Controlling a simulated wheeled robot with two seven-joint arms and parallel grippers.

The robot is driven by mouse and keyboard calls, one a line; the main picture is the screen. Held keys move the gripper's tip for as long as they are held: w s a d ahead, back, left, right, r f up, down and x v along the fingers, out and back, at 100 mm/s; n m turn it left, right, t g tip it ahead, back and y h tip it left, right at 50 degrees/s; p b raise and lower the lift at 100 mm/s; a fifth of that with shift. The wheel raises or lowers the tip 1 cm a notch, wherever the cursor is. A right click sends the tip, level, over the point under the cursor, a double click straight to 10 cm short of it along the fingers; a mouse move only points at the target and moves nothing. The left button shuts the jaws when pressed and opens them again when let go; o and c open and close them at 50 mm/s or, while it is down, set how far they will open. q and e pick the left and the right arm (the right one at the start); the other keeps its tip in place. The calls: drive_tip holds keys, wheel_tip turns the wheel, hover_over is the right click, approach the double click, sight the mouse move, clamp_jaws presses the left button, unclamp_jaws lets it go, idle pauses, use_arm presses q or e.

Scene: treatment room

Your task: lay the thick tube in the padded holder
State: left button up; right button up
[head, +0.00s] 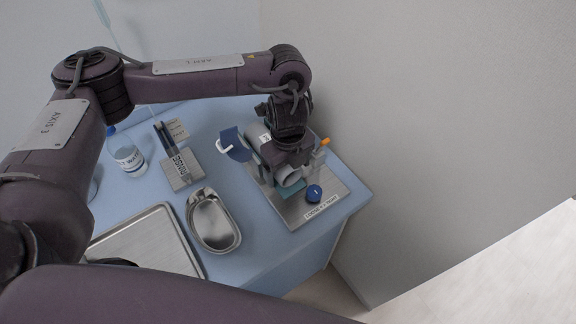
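My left gripper (285,160) points down over a grey metal plate (338,178) at the right end of the blue table. Its fingertips are hidden behind its own body, so I cannot tell whether it is open or shut. A pale, rounded piece (289,177) shows just below it, beside a teal patch (292,189) on the plate; I cannot tell whether these are the thick tube and the padded holder. A blue round knob or cap (314,193) sits on the plate near a white label (321,208). My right gripper is not in view.
A blue piece with a white handle (235,146) stands left of the gripper. An orange tip (324,141) shows on its right. A wall rises behind the table.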

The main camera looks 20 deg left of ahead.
use_arm(q)
drive_tip(key=shift+r, duration=0.1)
wheel_tip(320, 180, up, 8)
drive_tip(key=shift+f, duration=0.2)
idle(0.3)
